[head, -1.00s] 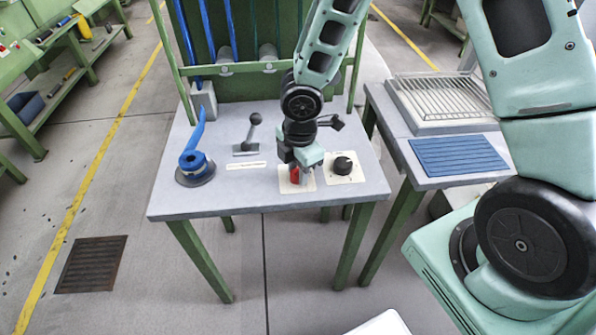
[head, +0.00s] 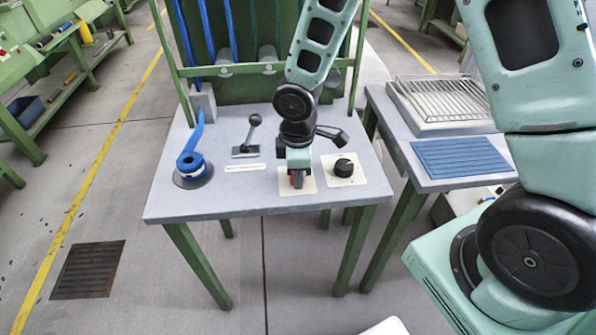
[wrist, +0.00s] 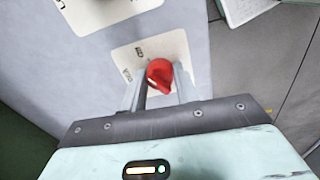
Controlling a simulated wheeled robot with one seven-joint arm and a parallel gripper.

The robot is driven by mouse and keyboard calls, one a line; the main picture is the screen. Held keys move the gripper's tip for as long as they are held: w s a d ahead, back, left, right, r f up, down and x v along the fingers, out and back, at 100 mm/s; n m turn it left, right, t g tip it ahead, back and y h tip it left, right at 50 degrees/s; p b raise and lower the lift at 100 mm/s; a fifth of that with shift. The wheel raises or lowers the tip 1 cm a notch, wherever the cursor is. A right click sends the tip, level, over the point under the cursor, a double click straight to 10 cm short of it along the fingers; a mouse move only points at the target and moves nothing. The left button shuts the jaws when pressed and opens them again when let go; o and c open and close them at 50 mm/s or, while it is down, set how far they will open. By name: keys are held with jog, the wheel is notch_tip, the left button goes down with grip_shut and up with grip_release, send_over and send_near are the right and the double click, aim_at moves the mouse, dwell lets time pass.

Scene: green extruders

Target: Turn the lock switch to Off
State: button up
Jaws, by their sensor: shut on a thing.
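The lock switch is a red knob (wrist: 160,76) on a pale label plate (wrist: 124,62) in the wrist view. In the head view the red knob (head: 296,180) is mostly hidden by my gripper, on its plate (head: 308,186) at the table's front. My gripper (wrist: 160,88) has one finger on each side of the knob and is shut on it. It also shows in the head view (head: 297,178), pointing down. Small lettering on the plate is too blurred to read surely. A pale mark shows on the knob.
A black knob (head: 344,168) on its own plate stands just right. A side table with a wire tray (head: 450,100) and blue mat (head: 460,156) stands right.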

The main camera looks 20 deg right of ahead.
dwell(0.3)
jog(key=o, duration=1)
jog(key=r+p, duration=0.1)
jog(key=r, duration=0.4)
jog(key=r+p, duration=0.1)
jog(key=r, duration=0.5)
jog(key=r+p, duration=0.1)
jog(key=r, duration=0.5)
jog(key=shift+s+a+r, duration=0.15)
jog(key=shift+s+a, duration=0.05)
jog(key=shift+s, duration=0.2)
jog(key=s+a+r+m, duration=0.1)
jog(key=s+a+m, duration=0.1)
jog(key=s, duration=0.4)
jog(key=s+a+r+m, duration=0.1)
jog(key=s+a+m, duration=0.1)
jog(key=s, duration=0.5)
jog(key=s+a+r+m+p, duration=0.1)
jog(key=s+a+m, duration=0.1)
jog(key=s, duration=0.4)
jog(key=shift+s+g+y, duration=0.2)
jog(key=shift+g+y, duration=0.1)
jog(key=shift+y, duration=0.1)
